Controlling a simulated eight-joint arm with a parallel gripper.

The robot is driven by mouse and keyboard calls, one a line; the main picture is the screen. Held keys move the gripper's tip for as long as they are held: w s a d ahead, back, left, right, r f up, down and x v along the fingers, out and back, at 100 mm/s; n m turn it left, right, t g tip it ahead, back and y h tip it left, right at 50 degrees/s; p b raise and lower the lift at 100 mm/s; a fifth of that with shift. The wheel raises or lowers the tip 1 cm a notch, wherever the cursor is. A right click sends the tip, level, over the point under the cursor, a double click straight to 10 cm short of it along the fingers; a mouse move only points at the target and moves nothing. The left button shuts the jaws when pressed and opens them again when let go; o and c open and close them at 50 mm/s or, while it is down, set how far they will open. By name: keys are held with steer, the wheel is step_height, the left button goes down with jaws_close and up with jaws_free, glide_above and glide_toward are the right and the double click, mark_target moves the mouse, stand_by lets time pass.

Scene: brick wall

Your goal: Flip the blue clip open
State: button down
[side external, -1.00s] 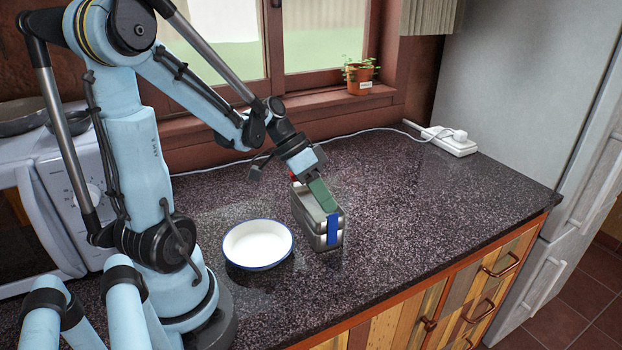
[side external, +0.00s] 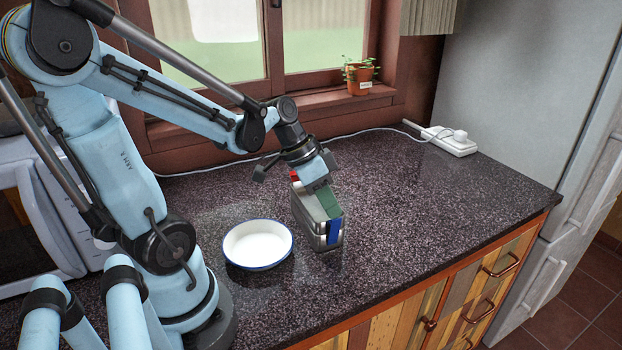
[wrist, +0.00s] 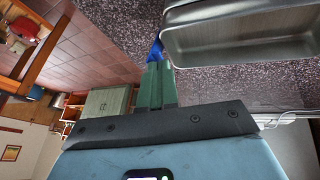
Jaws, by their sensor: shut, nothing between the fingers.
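A metal box (side external: 307,222) stands on the counter, with the blue clip (side external: 334,233) on its near end and a red clip (side external: 294,176) at its far end. My gripper (side external: 329,213) has green fingers, shut and empty, at the box's near end just above the blue clip. The fingers hide the clip's upper part in the side view. In the wrist view the fingertips (wrist: 157,66) are right by the blue clip (wrist: 155,50); I cannot tell whether they touch it. The box's recessed top (wrist: 240,40) shows to the right.
A white dish with a blue rim (side external: 258,245) stands just left of the box. A white cable leads to a power strip (side external: 449,140) at the back right. A potted plant (side external: 359,78) sits on the windowsill. The counter (side external: 440,210) right of the box is clear.

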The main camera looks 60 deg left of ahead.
steer(key=d+y, duration=0.1)
steer(key=y, duration=0.1)
steer(key=d+f+y, duration=0.1)
steer(key=d+y, duration=0.1)
steer(key=d+m+y, duration=0.1)
steer(key=d, duration=0.1)
steer(key=shift+s+d+f+t+y, duration=0.2)
steer(key=shift+d+t+y, duration=0.1)
steer(key=shift+y, duration=0.1)
steer(key=shift+a, duration=0.2)
steer(key=shift+a+f, duration=0.15)
steer(key=shift+a, duration=0.55)
steer(key=a+r, duration=0.2)
steer(key=r, duration=0.1)
steer(key=shift+w+a, duration=0.1)
steer(key=shift+a, duration=0.05)
steer(key=d+v, duration=0.1)
steer(key=v, duration=0.9)
